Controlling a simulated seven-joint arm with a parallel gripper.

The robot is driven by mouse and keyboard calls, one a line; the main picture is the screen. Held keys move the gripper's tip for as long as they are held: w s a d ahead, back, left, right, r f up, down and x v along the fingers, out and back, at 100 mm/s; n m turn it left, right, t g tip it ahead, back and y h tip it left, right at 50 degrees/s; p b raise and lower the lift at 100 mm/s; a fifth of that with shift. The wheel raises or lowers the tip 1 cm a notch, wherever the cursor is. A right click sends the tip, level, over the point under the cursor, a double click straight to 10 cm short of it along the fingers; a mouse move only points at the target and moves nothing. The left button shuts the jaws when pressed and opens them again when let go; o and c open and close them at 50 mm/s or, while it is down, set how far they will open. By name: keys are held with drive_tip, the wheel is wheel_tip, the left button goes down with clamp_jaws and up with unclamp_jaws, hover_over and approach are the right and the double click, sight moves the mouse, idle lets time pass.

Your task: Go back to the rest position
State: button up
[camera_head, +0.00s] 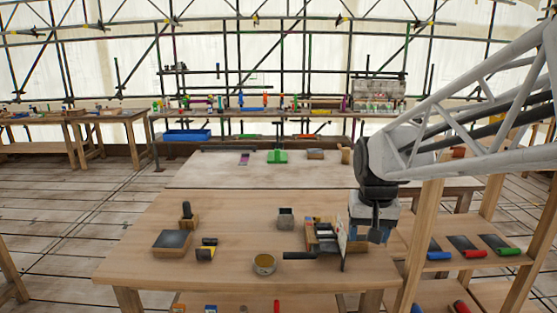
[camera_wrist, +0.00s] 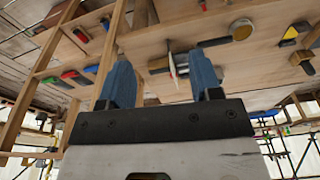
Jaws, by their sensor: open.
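My gripper (camera_head: 375,236) hangs at the right part of the near wooden table (camera_head: 225,285), beside a wooden holder (camera_head: 318,236) and a thin pale upright plate (camera_head: 342,250). In the wrist view its two blue fingers (camera_wrist: 163,78) stand wide apart. The pale plate (camera_wrist: 172,65) shows in the gap between them, with the table beyond. I see nothing gripped. The head view partly hides the fingertips, so their exact height above the table is unclear.
Tools with blue, red and green (camera_head: 508,251) handles lie on a right shelf. The table's front left is clear.

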drive_tip(key=s+f, duration=0.2)
drive_tip(key=s, duration=0.8)
drive_tip(key=s+f+n, duration=0.1)
drive_tip(key=s, duration=1)
drive_tip(key=shift+a+f+t, duration=0.35)
drive_tip(key=shift+a+t, duration=0.05)
drive_tip(key=shift+a, duration=0.05)
idle(0.9)
